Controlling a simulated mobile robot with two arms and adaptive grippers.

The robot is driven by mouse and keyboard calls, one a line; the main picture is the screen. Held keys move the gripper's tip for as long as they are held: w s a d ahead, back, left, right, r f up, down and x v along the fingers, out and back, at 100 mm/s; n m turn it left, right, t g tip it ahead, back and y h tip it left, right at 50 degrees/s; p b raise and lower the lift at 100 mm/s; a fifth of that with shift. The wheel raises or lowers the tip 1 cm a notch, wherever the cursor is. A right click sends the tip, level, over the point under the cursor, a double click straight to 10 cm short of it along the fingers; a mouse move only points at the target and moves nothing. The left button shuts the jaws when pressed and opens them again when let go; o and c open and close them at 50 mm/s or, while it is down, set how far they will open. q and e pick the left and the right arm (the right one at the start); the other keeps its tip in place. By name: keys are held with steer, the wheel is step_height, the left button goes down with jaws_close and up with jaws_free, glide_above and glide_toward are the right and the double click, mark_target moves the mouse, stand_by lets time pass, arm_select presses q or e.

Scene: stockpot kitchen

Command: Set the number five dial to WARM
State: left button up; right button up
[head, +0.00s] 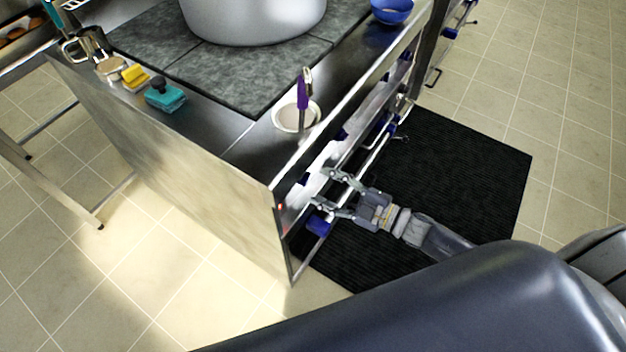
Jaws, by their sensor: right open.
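The numbers and the WARM mark are too small to read, so I cannot tell which dial is number five. My right gripper (320,189) is open at the near end of the panel, its fingers pointing at the front. I cannot tell whether it touches a dial. My left gripper is not in view.
A big pot (254,22) stands on the dark cooktop (222,86). A small white bowl (285,122) with a purple-handled utensil (302,92) sits near the front edge. A blue bowl (393,10) is farther back. A rail with blue brackets (319,224) runs below the dials. A black mat (470,165) covers the floor.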

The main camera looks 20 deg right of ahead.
steer(key=v, duration=0.6)
steer(key=shift+s+d, duration=0.25)
steer(key=shift+d, duration=0.05)
steer(key=s+d+f+m+g+h, duration=0.1)
steer(key=s+d+f+m+h, duration=0.15)
steer(key=f, duration=0.55)
steer(key=s+d+f+m+g+h, duration=0.1)
steer(key=s+d+f+m+h, duration=0.2)
steer(key=f, duration=0.4)
steer(key=s+d+f+m+g+h, duration=0.15)
steer(key=f+m+h, duration=0.25)
steer(key=f, duration=0.4)
steer(key=s+a+f+m+g, duration=0.1)
steer(key=s+a+f+g, duration=0.1)
steer(key=s+f, duration=0.3)
steer(key=s+a+f+m+g+h+p, duration=0.1)
steer(key=s+f+g, duration=0.3)
steer(key=s, duration=0.9)
steer(key=s+a+f+m+g, duration=0.3)
steer(key=s+f, duration=0.4)
steer(key=s, duration=0.2)
steer(key=shift+a+f+h+p, duration=0.25)
steer(key=shift+f+h+p, duration=0.1)
steer(key=shift+m, duration=0.25)
